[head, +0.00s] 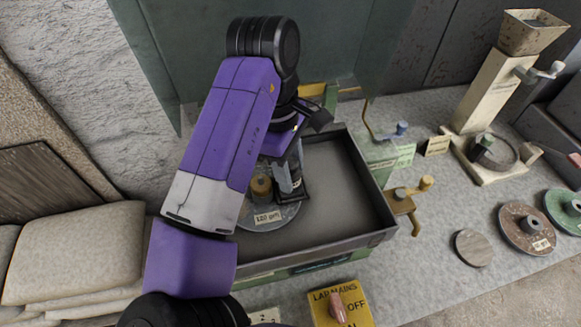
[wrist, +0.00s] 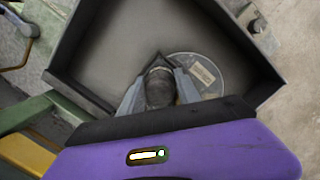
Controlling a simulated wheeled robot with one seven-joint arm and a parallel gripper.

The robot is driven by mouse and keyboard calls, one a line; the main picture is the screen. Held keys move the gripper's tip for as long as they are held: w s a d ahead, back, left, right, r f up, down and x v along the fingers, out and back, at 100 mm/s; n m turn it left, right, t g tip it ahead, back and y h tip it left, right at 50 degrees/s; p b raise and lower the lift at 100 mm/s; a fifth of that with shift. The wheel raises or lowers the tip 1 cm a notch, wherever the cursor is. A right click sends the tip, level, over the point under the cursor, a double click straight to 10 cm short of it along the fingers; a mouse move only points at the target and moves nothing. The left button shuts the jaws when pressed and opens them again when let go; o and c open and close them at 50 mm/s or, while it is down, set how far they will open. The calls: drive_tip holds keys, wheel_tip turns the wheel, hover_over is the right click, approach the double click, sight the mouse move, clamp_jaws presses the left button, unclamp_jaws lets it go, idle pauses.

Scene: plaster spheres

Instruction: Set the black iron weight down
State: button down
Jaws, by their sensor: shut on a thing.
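My gripper (head: 288,178) reaches down into a grey open tray (head: 345,190). In the wrist view its two fingers (wrist: 160,92) are shut on the black iron weight (wrist: 160,86), a dark upright body between them. In the head view the weight's dark base (head: 297,193) shows below the fingers, and the arm and fingers hide much of the rest. It is at the right edge of a round grey disc labelled 120 grit (head: 272,224). I cannot tell whether its base touches the disc or the tray floor.
A brass-coloured knob (head: 261,186) stands on the disc just left of my gripper. The tray's walls rise around it, and its right floor is bare. A yellow switch box (head: 340,305) is in front; a brass tap (head: 408,195) is at the right.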

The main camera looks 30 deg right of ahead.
sight(291, 162)
drive_tip(key=shift+f, duration=0.55)
drive_tip(key=c, duration=0.8)
unclamp_jaws()
drive_tip(key=shift+o, duration=0.2)
drive_tip(key=shift+r+p, duration=2.05)
drive_tip(key=shift+p, duration=0.55)
drive_tip(key=shift+f, duration=0.1)
